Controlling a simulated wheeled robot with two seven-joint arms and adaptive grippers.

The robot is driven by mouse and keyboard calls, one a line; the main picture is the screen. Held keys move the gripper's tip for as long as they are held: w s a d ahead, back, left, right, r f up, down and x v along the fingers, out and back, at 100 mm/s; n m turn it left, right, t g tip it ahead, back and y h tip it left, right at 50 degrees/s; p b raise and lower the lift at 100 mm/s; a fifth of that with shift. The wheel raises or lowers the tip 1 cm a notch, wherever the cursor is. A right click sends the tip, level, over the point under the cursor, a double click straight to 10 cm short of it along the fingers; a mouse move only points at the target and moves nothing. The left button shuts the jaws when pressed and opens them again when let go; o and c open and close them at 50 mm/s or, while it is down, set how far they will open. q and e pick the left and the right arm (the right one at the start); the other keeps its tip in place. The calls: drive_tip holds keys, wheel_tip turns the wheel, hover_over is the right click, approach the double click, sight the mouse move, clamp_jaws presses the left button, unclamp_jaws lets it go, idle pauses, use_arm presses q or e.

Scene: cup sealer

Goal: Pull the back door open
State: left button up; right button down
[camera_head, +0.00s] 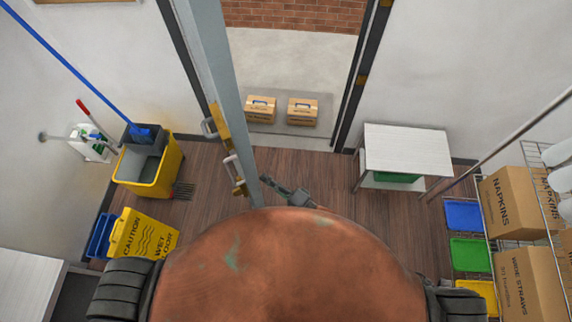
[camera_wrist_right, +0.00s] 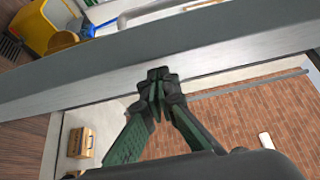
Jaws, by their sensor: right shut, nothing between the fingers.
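The back door (camera_head: 218,70) is a grey panel seen nearly edge-on in the head view. It stands swung into the room, with the doorway open to its right. Metal handles (camera_head: 233,168) on brass-coloured plates show on its left side. My right gripper (camera_head: 267,182) is low on the door's right side, close to its near end. In the right wrist view the gripper (camera_wrist_right: 157,75) is shut and empty, its fingertips at the door (camera_wrist_right: 230,55); whether they touch it I cannot tell. My left gripper is not in view.
A yellow mop bucket (camera_head: 165,172) and a wet-floor sign (camera_head: 140,235) stand left of the door. Two cardboard boxes (camera_head: 261,109) sit outside the doorway. A white side table (camera_head: 408,148) and a shelf with boxes (camera_head: 510,205) are right. Wooden floor (camera_head: 310,165) before the doorway is clear.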

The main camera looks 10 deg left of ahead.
drive_tip(key=s+a, duration=0.7)
drive_tip(key=a, duration=0.6)
drive_tip(key=shift+s+a+r+p, duration=0.15)
drive_tip(key=shift+s+r+p, duration=0.05)
drive_tip(key=shift+s+p, duration=0.25)
drive_tip(key=s+p+v, duration=0.1)
drive_tip(key=p+v, duration=0.1)
drive_tip(key=v, duration=0.9)
drive_tip(key=shift+s+a+p, duration=0.15)
drive_tip(key=shift+s+p, duration=0.15)
drive_tip(key=shift+p, duration=0.05)
